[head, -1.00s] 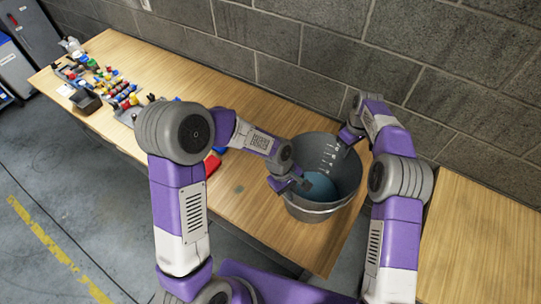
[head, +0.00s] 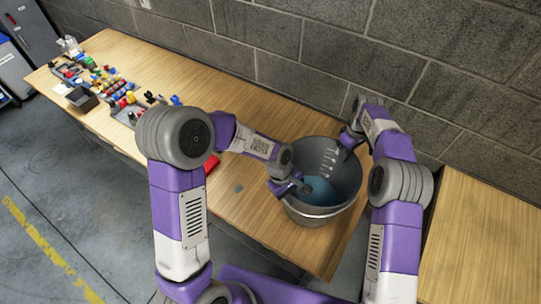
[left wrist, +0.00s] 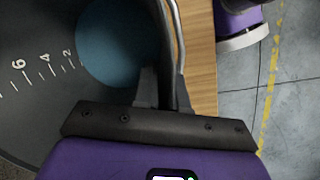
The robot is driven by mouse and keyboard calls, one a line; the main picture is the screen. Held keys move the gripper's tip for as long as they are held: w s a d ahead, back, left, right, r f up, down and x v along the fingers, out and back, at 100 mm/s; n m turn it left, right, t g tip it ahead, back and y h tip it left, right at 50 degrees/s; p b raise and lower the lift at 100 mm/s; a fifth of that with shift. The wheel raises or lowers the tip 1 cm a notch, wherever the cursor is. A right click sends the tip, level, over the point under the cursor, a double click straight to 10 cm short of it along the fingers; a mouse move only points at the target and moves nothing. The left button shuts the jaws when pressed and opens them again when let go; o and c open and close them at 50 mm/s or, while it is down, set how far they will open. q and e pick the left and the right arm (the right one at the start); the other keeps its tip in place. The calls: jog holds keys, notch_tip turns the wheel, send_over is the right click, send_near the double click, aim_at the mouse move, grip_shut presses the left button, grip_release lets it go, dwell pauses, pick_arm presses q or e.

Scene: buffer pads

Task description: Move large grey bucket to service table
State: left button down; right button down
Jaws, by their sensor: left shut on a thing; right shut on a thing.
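The large grey bucket (head: 320,212) is near the right end of the long wooden table, with blue at its bottom and white marks on its inner wall. It also shows in the left wrist view (left wrist: 35,110). My left gripper (head: 290,187) is shut on the bucket's left rim, and the left wrist view shows the wall between its fingers (left wrist: 165,88). My right gripper (head: 347,140) is at the far right rim and shut on it; its fingertips are partly hidden. The bucket looks upright. I cannot tell whether its base touches the table.
A second wooden table (head: 480,240) stands at the right, across a gap, with a bare top. Small coloured parts and a dark box (head: 82,98) lie at the long table's left end. A red object (head: 212,164) lies behind my left arm. A block wall (head: 300,50) runs behind.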

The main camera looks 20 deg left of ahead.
pick_arm(q)
jog(key=c, duration=1.3)
grip_release()
jog(key=shift+s, duration=0.2)
pick_arm(e)
jog(key=c, duration=1.3)
grip_release()
jog(key=shift+d, duration=0.25)
pick_arm(q)
jog(key=shift+o, duration=0.6)
pick_arm(e)
jog(key=shift+o, duration=0.4)
jog(key=shift+a, duration=0.1)
pick_arm(q)
jog(key=shift+w, duration=0.1)
pick_arm(e)
jog(key=shift+a, duration=0.1)
jog(key=shift+r, duration=0.25)
pick_arm(q)
jog(key=v, duration=1.2)
pick_arm(e)
notch_tip(320, 180, up, 11)
jog(key=shift+w+d+r, duration=0.2)
jog(key=shift+w+d, duration=0.15)
jog(key=shift+w, duration=0.1)
